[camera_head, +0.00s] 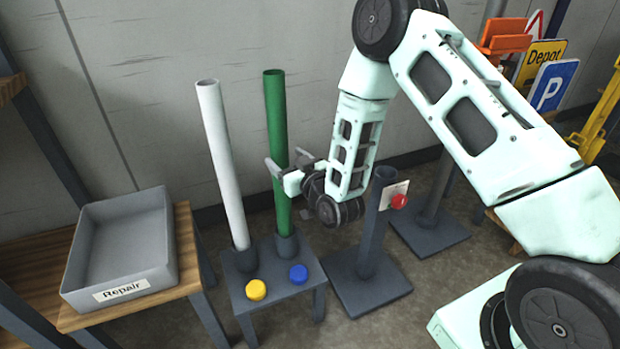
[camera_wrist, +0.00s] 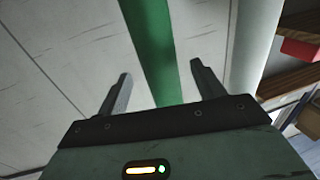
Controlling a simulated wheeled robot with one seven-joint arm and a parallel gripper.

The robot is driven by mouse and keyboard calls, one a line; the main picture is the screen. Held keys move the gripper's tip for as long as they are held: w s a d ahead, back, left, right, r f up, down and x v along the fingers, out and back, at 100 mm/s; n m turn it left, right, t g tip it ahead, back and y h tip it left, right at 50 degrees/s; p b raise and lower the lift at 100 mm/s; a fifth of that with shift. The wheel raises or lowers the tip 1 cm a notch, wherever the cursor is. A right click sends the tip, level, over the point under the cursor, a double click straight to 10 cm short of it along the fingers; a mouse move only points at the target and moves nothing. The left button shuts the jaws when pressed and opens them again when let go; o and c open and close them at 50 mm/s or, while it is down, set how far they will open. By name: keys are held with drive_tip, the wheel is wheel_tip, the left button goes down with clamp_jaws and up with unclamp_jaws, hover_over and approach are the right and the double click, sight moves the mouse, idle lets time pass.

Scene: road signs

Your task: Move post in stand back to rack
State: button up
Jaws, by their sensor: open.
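A tall green post (camera_head: 276,115) stands upright in the right socket of a low grey two-socket rack (camera_head: 262,304). A white post (camera_head: 222,155) stands in the left socket. My gripper (camera_head: 287,161) is open at the green post, partway up it. In the wrist view the green post (camera_wrist: 153,45) passes between the two spread fingers (camera_wrist: 160,75), with gaps on both sides.
A grey bin labelled Repair (camera_head: 120,244) sits on a wooden table at left. Another stand (camera_head: 432,236) is behind right. Depot (camera_head: 541,60) and parking (camera_head: 553,87) signs are at far right. The wall is close behind.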

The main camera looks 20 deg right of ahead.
drive_tip(key=s+d, duration=0.2)
drive_tip(key=s, duration=0.9)
drive_tip(key=shift+s+d, duration=0.1)
drive_tip(key=s+a+r+n+g+y, duration=0.25)
drive_tip(key=s+a+g, duration=0.35)
drive_tip(key=a+g, duration=0.5)
drive_tip(key=s+d+r+n+g+h, duration=0.1)
drive_tip(key=s+r+g+h, duration=0.2)
drive_tip(key=s, duration=0.7)
drive_tip(key=s+r+n+g+h, duration=0.25)
drive_tip(key=s+r, duration=0.25)
drive_tip(key=s, duration=0.5)
wheel_tip(320, 180, up, 22)
drive_tip(key=s+g+p, duration=0.1)
drive_tip(key=p, duration=2.1)
drive_tip(key=shift+d+r+m, duration=0.15)
drive_tip(key=shift+d+m, duration=0.15)
drive_tip(key=shift+d, duration=0.05)
